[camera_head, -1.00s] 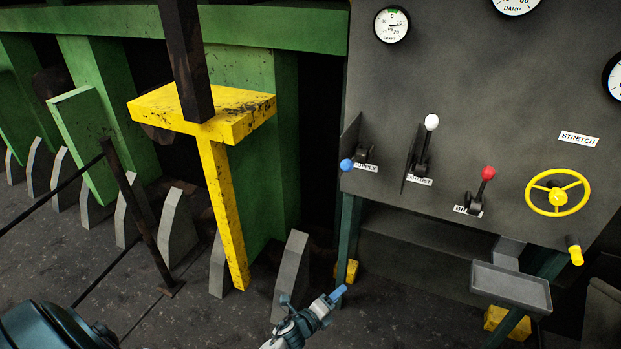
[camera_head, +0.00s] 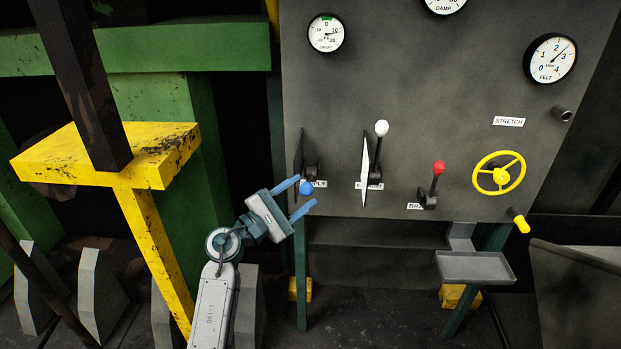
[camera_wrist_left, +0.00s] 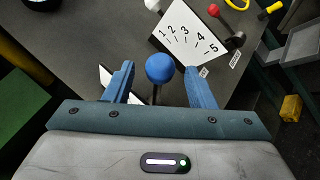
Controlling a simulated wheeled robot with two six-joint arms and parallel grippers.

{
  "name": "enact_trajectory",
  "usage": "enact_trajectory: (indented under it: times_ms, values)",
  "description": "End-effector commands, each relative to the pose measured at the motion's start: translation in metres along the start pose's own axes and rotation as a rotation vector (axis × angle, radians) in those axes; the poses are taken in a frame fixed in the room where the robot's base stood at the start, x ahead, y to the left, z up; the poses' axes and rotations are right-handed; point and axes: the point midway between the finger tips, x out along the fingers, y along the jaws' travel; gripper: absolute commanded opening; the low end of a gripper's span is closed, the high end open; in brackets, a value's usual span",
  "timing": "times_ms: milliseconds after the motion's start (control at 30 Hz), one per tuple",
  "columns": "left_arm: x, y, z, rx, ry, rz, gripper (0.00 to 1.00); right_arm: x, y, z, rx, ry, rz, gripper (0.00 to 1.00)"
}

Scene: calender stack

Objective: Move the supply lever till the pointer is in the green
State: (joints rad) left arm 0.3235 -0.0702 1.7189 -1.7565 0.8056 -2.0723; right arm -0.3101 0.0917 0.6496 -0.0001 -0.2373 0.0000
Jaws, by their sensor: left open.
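The supply lever has a blue ball knob (camera_head: 306,188) at the lower left of the grey panel, its label partly hidden. My left gripper (camera_head: 307,192) is open, with its blue fingers either side of the knob. In the left wrist view the knob (camera_wrist_left: 160,68) sits between the spread fingers (camera_wrist_left: 159,72), with gaps on both sides. The draft gauge (camera_head: 326,33) has a green patch at the top by 0. Its pointer points right, near 10, outside the green. My right gripper is not in view.
Right of the supply lever stand a white-knobbed lever (camera_head: 381,128), a red-knobbed lever (camera_head: 438,168) and a yellow handwheel (camera_head: 499,173). A small grey tray (camera_head: 476,267) juts out below. A yellow beam (camera_head: 155,240) stands left of my arm.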

Motion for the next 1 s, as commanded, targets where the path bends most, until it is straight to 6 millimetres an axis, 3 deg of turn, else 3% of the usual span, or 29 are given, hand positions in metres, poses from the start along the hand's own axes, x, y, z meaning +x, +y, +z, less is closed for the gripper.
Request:
enact_trajectory:
  times_ms: [100, 300, 633, 667, 900, 1000]
  values:
    - [0.023, 0.002, 0.002, -0.004, -0.002, 0.001, 0.5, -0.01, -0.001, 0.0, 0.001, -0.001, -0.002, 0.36]
    - [0.043, 0.001, 0.001, -0.003, 0.0, 0.001, 0.5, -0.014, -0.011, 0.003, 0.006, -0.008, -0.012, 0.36]
    - [0.046, 0.0, 0.0, -0.002, 0.0, 0.001, 0.5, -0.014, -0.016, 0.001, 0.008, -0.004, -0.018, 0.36]
    - [0.046, 0.0, 0.0, -0.002, 0.0, 0.001, 0.48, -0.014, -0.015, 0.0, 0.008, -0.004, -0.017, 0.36]
    - [0.046, 0.0, 0.0, -0.002, 0.0, 0.001, 0.01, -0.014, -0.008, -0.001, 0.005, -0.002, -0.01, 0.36]
    - [0.046, 0.0, 0.0, -0.002, 0.0, 0.0, 0.0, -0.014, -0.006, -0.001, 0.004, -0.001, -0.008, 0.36]
